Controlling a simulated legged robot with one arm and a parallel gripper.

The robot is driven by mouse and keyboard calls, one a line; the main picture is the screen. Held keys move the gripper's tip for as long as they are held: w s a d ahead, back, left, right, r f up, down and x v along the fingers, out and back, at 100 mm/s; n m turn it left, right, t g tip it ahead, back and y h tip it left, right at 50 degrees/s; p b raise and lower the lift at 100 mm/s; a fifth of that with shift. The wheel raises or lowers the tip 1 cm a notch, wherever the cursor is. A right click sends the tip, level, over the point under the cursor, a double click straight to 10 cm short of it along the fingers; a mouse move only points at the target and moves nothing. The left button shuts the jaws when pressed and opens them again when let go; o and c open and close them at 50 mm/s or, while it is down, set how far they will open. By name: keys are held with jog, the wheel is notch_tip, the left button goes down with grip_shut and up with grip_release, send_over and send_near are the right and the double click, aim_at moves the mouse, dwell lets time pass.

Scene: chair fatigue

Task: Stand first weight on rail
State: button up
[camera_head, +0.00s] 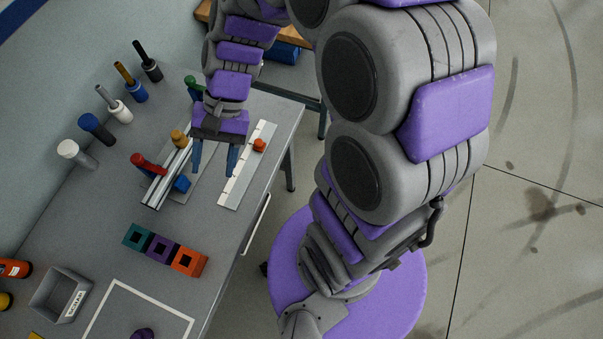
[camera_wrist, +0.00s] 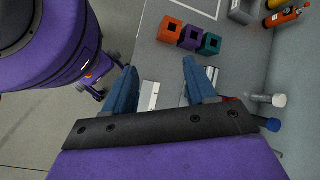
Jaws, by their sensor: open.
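Teal (camera_head: 138,236), purple (camera_head: 160,248) and orange (camera_head: 189,261) blocks with dark square openings stand in a row on the grey bench. They may be the weights; I cannot be sure. A silvery rail (camera_head: 154,199) lies on the bench beyond them, with red (camera_head: 148,164), yellow (camera_head: 180,139) and blue (camera_head: 182,183) parts at it. My gripper (camera_head: 214,165) is open, pointing down over the area between the rail and a white marked strip (camera_head: 233,189). In the wrist view, nothing shows between the fingers of my gripper (camera_wrist: 158,70); the blocks are beyond them.
Several handled tools, including a white-topped one (camera_head: 77,154), stand along the wall side. A grey bin (camera_head: 60,294) and a white outlined square (camera_head: 120,288) are at the near end. A small orange piece (camera_head: 259,145) sits on the strip.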

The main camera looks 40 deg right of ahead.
jog(key=s+d+r+n+t+h, duration=0.1)
jog(key=s+d+r+n+h, duration=0.2)
jog(key=s+d, duration=0.8)
jog(key=s+n+h, duration=0.2)
jog(key=s+h, duration=0.1)
jog(key=shift+t+h, duration=0.4)
